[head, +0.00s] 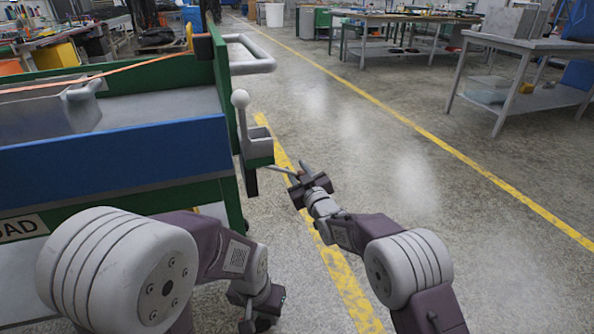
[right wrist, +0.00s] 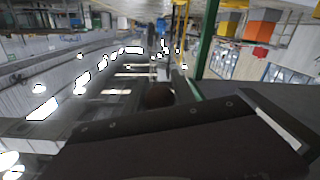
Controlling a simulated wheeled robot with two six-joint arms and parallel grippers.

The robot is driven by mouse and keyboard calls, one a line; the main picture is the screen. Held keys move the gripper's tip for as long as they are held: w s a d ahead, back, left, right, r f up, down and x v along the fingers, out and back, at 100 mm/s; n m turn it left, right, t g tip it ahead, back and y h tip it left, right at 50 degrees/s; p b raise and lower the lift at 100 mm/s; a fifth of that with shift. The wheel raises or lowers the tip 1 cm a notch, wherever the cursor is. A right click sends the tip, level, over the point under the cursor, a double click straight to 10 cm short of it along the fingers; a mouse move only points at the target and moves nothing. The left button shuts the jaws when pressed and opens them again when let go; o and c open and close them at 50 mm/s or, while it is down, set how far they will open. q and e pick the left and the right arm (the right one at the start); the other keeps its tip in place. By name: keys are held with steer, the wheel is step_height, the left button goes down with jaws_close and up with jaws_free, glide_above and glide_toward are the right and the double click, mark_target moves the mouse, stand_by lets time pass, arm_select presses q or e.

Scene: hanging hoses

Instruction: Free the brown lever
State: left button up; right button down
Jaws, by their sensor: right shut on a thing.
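A thin rod (head: 280,170) sticks out from the cart's side below a grey bracket (head: 258,150) and runs into my right gripper (head: 306,187). In the right wrist view a dark brown rounded end (right wrist: 158,95) shows at the jaws, which look shut on it; I take it as the brown lever's knob. A second lever with a pale ball knob (head: 240,98) stands upright in the bracket. My left gripper (head: 256,306) hangs low near the cart, partly hidden by my arm; its jaws are unclear.
The cart has a green frame (head: 222,90), a blue side panel (head: 115,160) and a grey push handle (head: 255,55). An orange hose (head: 110,74) runs across its top. Open floor with yellow lines lies to the right; workbenches (head: 530,45) stand farther back.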

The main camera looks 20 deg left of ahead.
steer(key=shift+r, duration=0.35)
